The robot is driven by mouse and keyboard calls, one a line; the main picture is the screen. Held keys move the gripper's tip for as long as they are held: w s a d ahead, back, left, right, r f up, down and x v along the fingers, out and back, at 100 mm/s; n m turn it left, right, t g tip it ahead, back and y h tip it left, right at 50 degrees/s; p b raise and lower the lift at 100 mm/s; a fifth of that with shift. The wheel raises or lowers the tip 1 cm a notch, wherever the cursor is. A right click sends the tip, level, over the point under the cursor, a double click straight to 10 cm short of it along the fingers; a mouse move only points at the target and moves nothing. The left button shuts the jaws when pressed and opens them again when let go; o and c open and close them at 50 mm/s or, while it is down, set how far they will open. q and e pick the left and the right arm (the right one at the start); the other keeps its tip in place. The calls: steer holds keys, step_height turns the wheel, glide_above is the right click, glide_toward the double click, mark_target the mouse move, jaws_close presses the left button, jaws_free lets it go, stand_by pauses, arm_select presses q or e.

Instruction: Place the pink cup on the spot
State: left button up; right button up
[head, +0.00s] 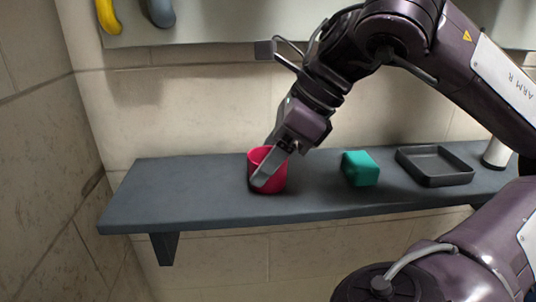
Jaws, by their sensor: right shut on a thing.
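The pink cup (277,182) stands upright on the dark grey shelf (190,196), left of the shelf's middle. My right gripper (262,172) reaches down from the upper right and is shut on the cup, with a finger over its near side. The gripper hides part of the cup's rim. I cannot make out a marked spot on the shelf. My left gripper is not in view.
A teal cube (360,169) stands right of the cup, and a dark square tray (434,180) lies farther right. A white cylinder (496,153) is near the right end. The shelf's left part is clear. A higher shelf (215,27) holds a yellow thing (109,17) and a grey thing (160,12).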

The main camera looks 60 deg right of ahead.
steer(key=o, duration=1)
steer(key=shift+d+r+p, duration=0.1)
steer(key=shift+r+p, duration=0.2)
steer(key=shift+p, duration=0.05)
steer(key=shift+p+v, duration=1.55)
steer(key=shift+v, duration=4.25)
